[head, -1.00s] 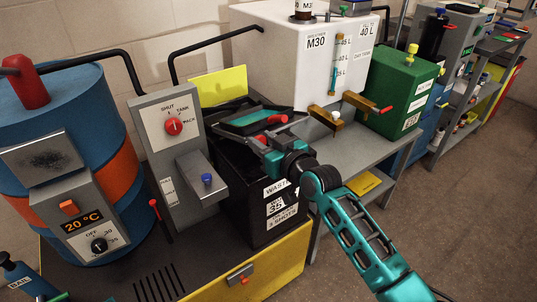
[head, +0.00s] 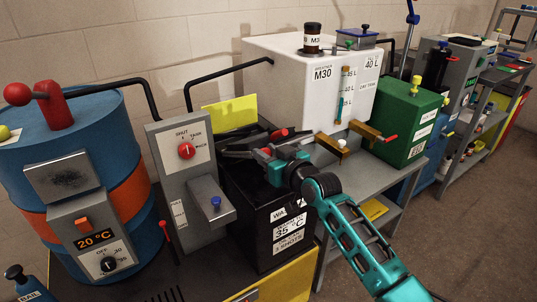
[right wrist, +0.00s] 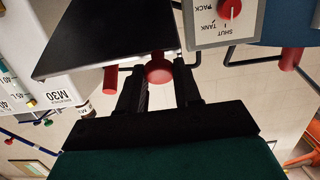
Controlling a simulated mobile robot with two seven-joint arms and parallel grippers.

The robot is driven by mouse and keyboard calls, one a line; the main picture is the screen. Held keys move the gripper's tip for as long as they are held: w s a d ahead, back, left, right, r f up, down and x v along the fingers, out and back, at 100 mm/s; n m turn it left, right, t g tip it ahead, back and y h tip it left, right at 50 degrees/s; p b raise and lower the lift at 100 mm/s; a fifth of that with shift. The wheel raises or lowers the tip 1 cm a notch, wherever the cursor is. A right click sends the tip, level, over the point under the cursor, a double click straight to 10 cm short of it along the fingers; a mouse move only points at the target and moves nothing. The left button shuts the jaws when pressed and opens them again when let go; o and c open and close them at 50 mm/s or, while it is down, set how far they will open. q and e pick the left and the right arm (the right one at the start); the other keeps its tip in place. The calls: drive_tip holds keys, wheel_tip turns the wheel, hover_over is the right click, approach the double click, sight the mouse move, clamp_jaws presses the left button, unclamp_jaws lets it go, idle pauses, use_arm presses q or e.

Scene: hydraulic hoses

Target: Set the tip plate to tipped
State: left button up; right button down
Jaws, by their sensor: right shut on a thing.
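The tip plate (right wrist: 110,40) is a dark flat plate with red knobs at its edge, above the black waste bin (head: 255,205). In the head view it is thin and partly hidden by my gripper. In the right wrist view a red knob (right wrist: 158,70) sits between the fingers of my right gripper (right wrist: 158,85), which is shut on it. A second red knob (right wrist: 110,78) is just left of the fingers. My right gripper (head: 265,155) also shows in the head view at the top of the bin. My left gripper is not in view.
A grey post with a red selector knob (head: 186,151) stands left of the bin, beside a blue drum (head: 90,125). A white tank (head: 285,75) and a green box (head: 405,120) are on the right. A yellow panel (head: 230,115) stands behind. Floor is open at right.

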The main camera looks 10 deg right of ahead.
drive_tip(key=c, duration=1.2)
unclamp_jaws()
drive_tip(key=shift+w+r, duration=0.2)
drive_tip(key=shift+r, duration=0.55)
drive_tip(key=shift+o, duration=1.4)
drive_tip(key=shift+a+f, duration=0.1)
drive_tip(key=shift+f, duration=0.15)
drive_tip(key=shift+o, duration=0.7)
drive_tip(key=shift+f, duration=0.15)
drive_tip(key=p+v, duration=0.1)
drive_tip(key=v, duration=1.2)
drive_tip(key=shift+f, duration=0.1)
drive_tip(key=s+f+m+g+h, duration=0.1)
drive_tip(key=s+f+g+h, duration=0.2)
drive_tip(key=s+f, duration=1.8)
wheel_tip(320, 180, down, 2)
drive_tip(key=shift+g+h, duration=0.3)
drive_tip(key=shift+g, duration=0.5)
